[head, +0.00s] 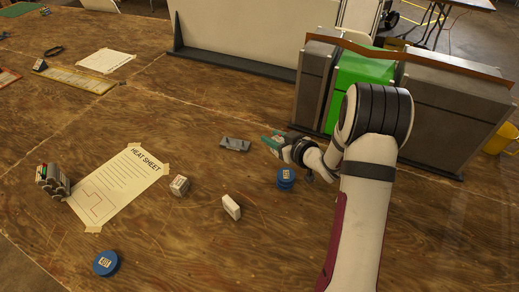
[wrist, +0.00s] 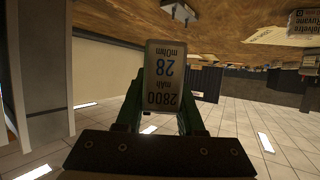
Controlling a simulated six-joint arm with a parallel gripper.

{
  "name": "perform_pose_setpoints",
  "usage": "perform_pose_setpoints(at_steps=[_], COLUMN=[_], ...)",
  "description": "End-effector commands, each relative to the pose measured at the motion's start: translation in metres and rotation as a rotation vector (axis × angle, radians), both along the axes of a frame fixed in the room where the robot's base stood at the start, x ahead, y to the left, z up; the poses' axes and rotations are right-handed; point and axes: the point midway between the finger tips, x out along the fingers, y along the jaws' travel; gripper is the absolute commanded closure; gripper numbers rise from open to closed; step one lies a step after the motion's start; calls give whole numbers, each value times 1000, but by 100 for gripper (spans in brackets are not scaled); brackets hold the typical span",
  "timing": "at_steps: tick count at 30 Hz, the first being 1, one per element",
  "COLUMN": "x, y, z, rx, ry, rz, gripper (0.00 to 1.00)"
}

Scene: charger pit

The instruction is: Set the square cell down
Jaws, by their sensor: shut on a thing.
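My gripper (wrist: 163,115) is shut on the square cell (wrist: 164,75), a block with a pale label reading 2800 mAh and 28 mOhm, upside down in the wrist view. The cell sits between the green fingers and sticks out beyond their tips. In the head view my gripper (head: 271,143) is over the table right of centre, just right of a small grey piece (head: 235,144). There the held cell is too small to make out clearly. I cannot tell its height above the table.
Blue round pieces (head: 285,179) stand below my gripper; another blue one (head: 106,263) lies front left. Two small white blocks (head: 180,185) (head: 231,207) stand near the heat sheet (head: 122,182). Cylindrical cells (head: 52,181) are at left. A grey-and-green unit (head: 362,75) stands behind.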

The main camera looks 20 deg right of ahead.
Motion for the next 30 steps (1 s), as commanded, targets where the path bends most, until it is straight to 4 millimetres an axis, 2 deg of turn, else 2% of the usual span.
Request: perform_pose_setpoints(at_steps=[3,5,9,14,17,24,30], x=[26,32,26,12,20,71,89], y=[-18,-27,-49,-67,-58,-3,15], z=[17,20,10,-4,-16,-60,-81], rx=[-9,-9,-3,-2,0,-1,0], ry=[-6,-4,0,2,1,0,0], rz=[134,236,437,544,563,562,559], gripper=[100,100,100,100,100,100,100])
